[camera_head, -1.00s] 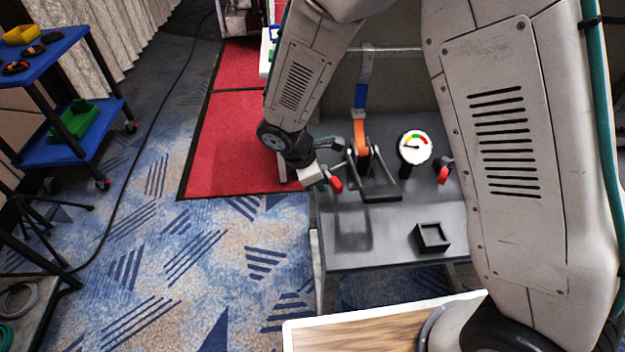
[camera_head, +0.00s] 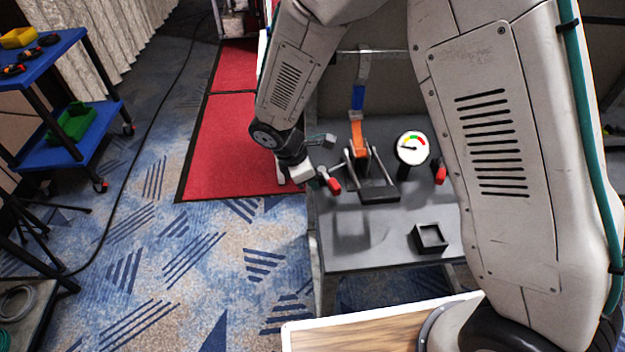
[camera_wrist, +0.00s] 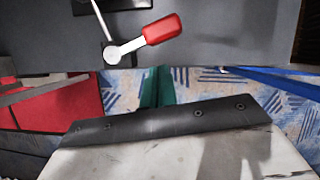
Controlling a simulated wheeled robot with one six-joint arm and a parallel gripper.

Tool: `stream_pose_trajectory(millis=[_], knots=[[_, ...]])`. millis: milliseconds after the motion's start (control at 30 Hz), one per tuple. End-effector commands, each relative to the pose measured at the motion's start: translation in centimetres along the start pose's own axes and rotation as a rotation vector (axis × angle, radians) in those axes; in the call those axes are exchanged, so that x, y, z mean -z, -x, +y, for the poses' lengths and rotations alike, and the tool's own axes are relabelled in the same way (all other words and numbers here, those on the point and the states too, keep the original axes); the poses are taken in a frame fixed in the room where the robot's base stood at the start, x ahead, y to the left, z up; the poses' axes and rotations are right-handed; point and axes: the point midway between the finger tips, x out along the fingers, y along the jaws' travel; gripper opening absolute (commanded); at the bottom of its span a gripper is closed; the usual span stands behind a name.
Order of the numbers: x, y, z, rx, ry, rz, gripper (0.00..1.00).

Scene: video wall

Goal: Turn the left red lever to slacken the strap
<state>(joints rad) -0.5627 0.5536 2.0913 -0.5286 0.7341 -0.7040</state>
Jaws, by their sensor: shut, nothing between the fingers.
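The left red lever (camera_head: 334,186) has a red grip on a short metal arm at the left of the grey bench. In the wrist view its red grip (camera_wrist: 162,29) points right and slightly up from a silver hub (camera_wrist: 113,54). My gripper (camera_head: 322,140) is shut and empty, just above and left of that lever; I cannot tell whether it touches. The strap (camera_head: 357,135), blue above and orange below, runs down to a dark metal buckle frame (camera_head: 380,192). A second red lever (camera_head: 440,172) is at the right, partly hidden by my arm.
A round gauge (camera_head: 412,148) stands right of the strap. An open black box (camera_head: 431,238) sits near the front of the bench (camera_head: 365,252). A blue cart (camera_head: 45,145) stands far left.

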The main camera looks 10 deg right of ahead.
Motion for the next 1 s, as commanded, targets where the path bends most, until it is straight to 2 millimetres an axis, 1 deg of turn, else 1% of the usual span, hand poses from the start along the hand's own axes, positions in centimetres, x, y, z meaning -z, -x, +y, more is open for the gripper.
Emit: stream_pose_trajectory(millis=[167, 267, 300, 500, 600, 700, 833, 1000], knots=[[1.6, 0.6, -0.1, 0.001, -0.005, 0.001, 0.0], [2.8, 1.4, -0.2, 0.004, -0.012, 0.0, 0.0], [2.5, 2.6, -0.1, 0.0, -0.016, 0.003, 0.0], [2.7, 7.2, -0.5, 0.0, -0.012, 0.002, 0.0], [2.7, 9.0, -0.7, 0.001, -0.01, 0.002, 0.0], [2.7, 10.2, -0.7, 0.002, -0.011, 0.001, 0.0], [2.6, 10.9, -0.8, 0.004, -0.012, 0.0, 0.0], [2.6, 11.1, -0.8, 0.005, -0.012, 0.0, 0.0]])
